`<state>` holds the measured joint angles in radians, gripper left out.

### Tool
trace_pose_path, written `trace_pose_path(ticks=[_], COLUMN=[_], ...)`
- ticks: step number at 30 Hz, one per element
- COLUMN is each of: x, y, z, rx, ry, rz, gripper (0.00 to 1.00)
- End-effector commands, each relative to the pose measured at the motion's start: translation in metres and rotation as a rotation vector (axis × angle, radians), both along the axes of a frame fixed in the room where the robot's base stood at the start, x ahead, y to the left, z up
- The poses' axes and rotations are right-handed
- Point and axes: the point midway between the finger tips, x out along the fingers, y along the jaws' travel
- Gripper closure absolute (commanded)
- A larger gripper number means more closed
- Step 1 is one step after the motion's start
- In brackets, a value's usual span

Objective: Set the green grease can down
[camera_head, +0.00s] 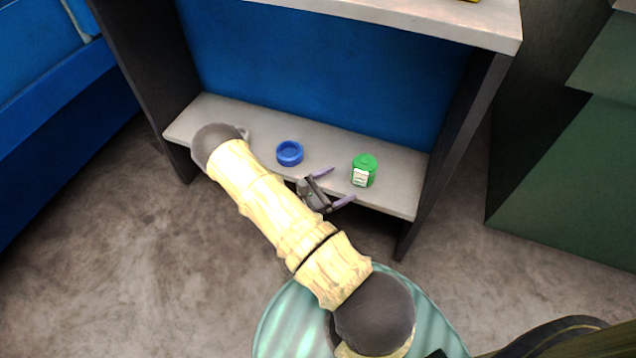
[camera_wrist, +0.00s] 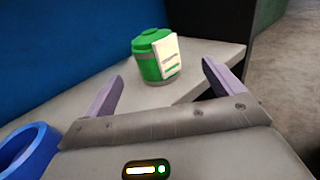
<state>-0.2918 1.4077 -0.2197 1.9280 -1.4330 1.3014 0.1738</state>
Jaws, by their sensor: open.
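The green grease can (camera_head: 364,171) with a white label stands upright on the grey lower shelf (camera_head: 400,202), near its right end. In the wrist view the can (camera_wrist: 148,58) stands on the shelf beyond the fingertips, between their lines and left of centre. My gripper (camera_head: 338,186) is open and empty, just left of the can and apart from it. Its two purple fingers (camera_wrist: 160,82) are spread wide in the wrist view. The underside of the can is against the shelf surface.
A blue ring-shaped dish (camera_head: 290,153) sits on the shelf left of my gripper, and partly shows in the wrist view (camera_wrist: 24,150). A blue back panel (camera_head: 320,75) closes the shelf behind. An upper shelf (camera_head: 440,22) hangs above. Dark side panels bound both ends.

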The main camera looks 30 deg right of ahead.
Motion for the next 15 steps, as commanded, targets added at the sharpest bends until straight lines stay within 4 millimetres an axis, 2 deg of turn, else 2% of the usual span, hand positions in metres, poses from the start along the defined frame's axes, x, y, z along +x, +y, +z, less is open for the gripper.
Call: trace_pose_path(ticks=[8, 15], x=[-0.036, -0.069], y=[0.011, 0.042], z=[0.046, 0.082], rx=[0.225, 0.487], ry=[-0.160, -0.350], rz=[-0.309, -0.582], gripper=[0.07, 0.07])
